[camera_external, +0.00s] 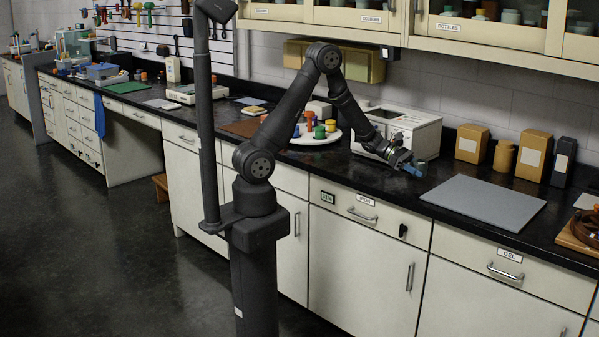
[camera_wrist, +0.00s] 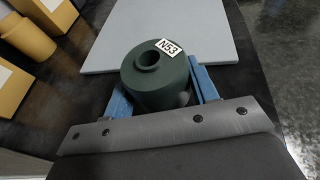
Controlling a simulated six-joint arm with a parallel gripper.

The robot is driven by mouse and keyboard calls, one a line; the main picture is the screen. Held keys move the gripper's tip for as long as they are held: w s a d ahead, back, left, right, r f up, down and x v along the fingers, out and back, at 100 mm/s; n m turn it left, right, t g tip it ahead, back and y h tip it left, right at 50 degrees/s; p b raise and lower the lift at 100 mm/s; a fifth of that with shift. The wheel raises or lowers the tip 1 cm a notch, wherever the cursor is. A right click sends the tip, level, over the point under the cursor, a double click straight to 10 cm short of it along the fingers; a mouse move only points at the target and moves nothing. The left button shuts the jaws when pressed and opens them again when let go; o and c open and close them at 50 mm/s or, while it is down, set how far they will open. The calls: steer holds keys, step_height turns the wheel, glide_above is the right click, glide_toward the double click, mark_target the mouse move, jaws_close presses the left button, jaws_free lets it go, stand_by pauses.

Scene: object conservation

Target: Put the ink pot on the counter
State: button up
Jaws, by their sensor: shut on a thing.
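The ink pot (camera_wrist: 157,78) appears to be the dark green, round pot with a narrow open neck and a white label reading N53. In the wrist view it sits between the two blue fingers of my gripper (camera_wrist: 163,92), which is shut on it. In the external view my gripper (camera_external: 410,167) is low over the black counter (camera_external: 392,182), just left of the grey mat. The pot is hard to make out there. I cannot tell whether its base touches the counter.
The flat grey mat (camera_external: 484,205) lies right of my gripper; it also shows in the wrist view (camera_wrist: 175,35). Brown boxes (camera_external: 472,143) and jars stand along the wall. A white box-shaped unit (camera_external: 414,133) is behind my gripper. A round white tray (camera_external: 312,139) holds several small pots.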

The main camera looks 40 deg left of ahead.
mark_target(417, 185)
steer(key=shift+f, duration=2)
steer(key=o, duration=1)
steer(key=shift+f, duration=0.15)
steer(key=shift+a+r, duration=0.3)
steer(key=v, duration=1.1)
steer(key=shift+s+a+r, duration=0.15)
